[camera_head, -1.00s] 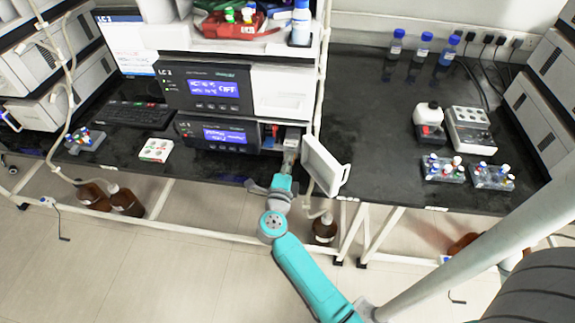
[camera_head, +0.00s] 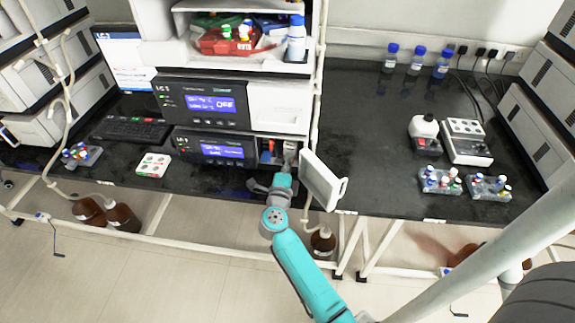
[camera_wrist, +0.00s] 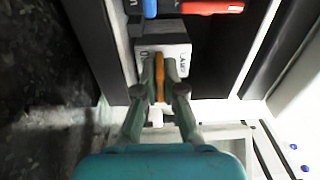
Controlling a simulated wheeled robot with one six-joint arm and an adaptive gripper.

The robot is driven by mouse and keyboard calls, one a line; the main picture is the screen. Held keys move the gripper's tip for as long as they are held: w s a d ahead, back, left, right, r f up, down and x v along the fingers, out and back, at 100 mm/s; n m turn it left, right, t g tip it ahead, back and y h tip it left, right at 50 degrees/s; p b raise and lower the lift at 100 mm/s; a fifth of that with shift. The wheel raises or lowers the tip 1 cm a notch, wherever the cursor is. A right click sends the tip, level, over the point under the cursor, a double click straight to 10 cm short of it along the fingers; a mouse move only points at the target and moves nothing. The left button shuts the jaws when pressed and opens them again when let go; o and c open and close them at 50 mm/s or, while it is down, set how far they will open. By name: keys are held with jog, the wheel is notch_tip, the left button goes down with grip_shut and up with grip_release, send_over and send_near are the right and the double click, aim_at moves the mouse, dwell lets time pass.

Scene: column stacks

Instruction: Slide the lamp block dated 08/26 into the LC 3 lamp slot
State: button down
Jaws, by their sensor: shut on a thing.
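My gripper (camera_wrist: 160,85) is shut on the orange tab (camera_wrist: 159,70) of a pale grey block (camera_wrist: 163,40) with "LAMP" lettering on its face. I cannot read a date on it. In the head view my gripper (camera_head: 284,170) is at the open front compartment (camera_head: 267,162) of the lower instrument (camera_head: 215,150). In the wrist view the block is at the opening between dark walls.
An open white door (camera_head: 322,180) stands just right of my gripper. Red (camera_wrist: 212,7) and blue (camera_wrist: 150,8) parts lie beyond the block in the wrist view. A white tray (camera_head: 153,165) stands left on the bench.

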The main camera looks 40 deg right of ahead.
jog(key=shift+f, duration=0.1)
dwell(0.3)
jog(key=c, duration=1.2)
grip_release()
jog(key=shift+f, duration=0.1)
jog(key=v, duration=1.1)
jog(key=shift+s+a, duration=0.25)
jog(key=shift+a, duration=0.1)
